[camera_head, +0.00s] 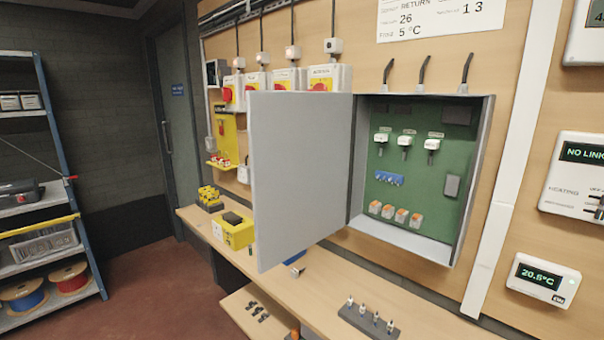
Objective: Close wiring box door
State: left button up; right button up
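The wiring box (487,140) is a grey open-fronted box on the wooden wall, right of centre. Its green back panel (440,175) shows white switches, a blue terminal strip and orange-topped connectors. Its door (300,180) is a flat grey panel hinged on the box's left side. The door stands wide open, swung out to the left and toward me. Neither of my grippers shows in the head view.
A wooden bench (330,290) runs below the box, with a dark rack of small parts (368,318) and a yellow case (233,231) on it. A thermostat (542,280) and a control panel (575,180) hang at right. Shelving (45,200) stands far left. The space before the box opening looks clear.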

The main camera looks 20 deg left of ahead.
aim_at(299, 141)
jog(key=i+j+z, duration=0.1)
jog(key=j+z, duration=0.2)
jog(key=j, duration=0.4)
jog(key=j+z, duration=0.3)
jog(key=j, duration=0.4)
jog(key=j+z, duration=0.3)
jog(key=j, duration=0.4)
jog(key=k+j+z, duration=0.15)
jog(key=j+z, duration=0.15)
jog(key=j, duration=0.35)
jog(key=k+j+z, duration=0.2)
jog(key=j, duration=0.4)
jog(key=k+j+z, duration=0.2)
jog(key=j, duration=0.35)
jog(key=k+j+z, duration=0.2)
jog(key=k+j, duration=0.2)
jog(key=k+j+z, duration=0.15)
jog(key=k+j, duration=0.2)
jog(key=j, duration=0.25)
